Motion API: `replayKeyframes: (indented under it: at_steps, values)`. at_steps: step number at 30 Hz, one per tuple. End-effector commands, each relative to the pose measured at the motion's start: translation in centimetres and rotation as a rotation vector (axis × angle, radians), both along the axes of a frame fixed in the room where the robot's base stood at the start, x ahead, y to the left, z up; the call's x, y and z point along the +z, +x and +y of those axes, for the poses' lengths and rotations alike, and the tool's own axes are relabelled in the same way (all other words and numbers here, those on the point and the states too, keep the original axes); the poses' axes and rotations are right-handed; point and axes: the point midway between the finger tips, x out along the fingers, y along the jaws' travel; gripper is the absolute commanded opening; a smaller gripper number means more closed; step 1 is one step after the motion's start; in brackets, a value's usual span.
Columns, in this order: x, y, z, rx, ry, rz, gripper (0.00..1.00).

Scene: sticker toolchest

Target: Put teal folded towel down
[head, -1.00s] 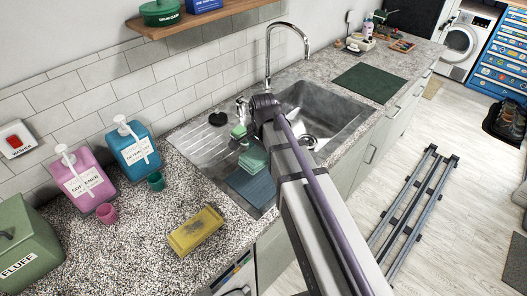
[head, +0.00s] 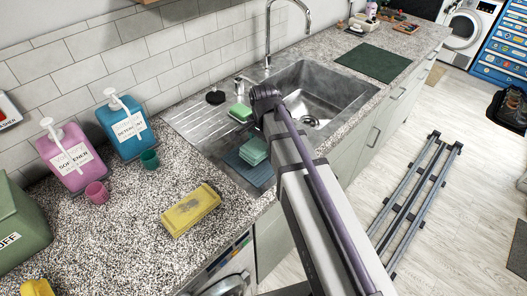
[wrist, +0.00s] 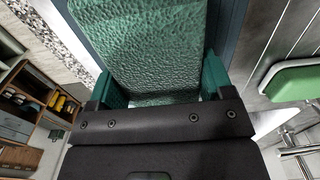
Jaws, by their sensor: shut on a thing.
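The teal folded towel (head: 253,151) is over the dark blue folded cloth (head: 247,170) on the sink's drainboard. I cannot tell whether it touches the cloth. In the wrist view the textured towel (wrist: 155,45) fills the space between the teal fingers of my gripper (wrist: 163,80), which is shut on it. In the head view my arm hides most of the gripper. The dark blue cloth shows behind the towel in the wrist view (wrist: 230,30).
A green sponge (head: 240,112) lies just behind the towel, and the sink basin (head: 325,95) is to its right. A yellow packet (head: 190,209), a teal detergent bottle (head: 123,128) and a pink softener bottle (head: 72,158) stand left. The speckled counter (head: 130,235) has free room.

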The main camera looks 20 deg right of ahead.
Motion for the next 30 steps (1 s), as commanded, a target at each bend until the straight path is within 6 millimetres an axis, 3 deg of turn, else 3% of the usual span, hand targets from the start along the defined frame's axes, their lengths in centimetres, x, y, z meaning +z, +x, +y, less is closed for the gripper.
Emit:
replayKeyframes:
  at_steps: [1,2,13,14,21,30]
  values:
    - [-2.07,0.01,0.01,0.000,0.000,0.000,0.49]
    - [-2.30,0.00,0.00,0.000,0.000,0.000,0.49]
    - [-2.26,0.00,0.00,0.000,0.000,0.000,0.49]
    - [-2.08,0.00,0.00,0.000,0.000,0.000,0.77]
    - [-2.04,0.02,0.00,0.000,0.000,0.000,1.00]
    - [-1.52,0.01,0.01,0.000,0.000,0.000,1.00]
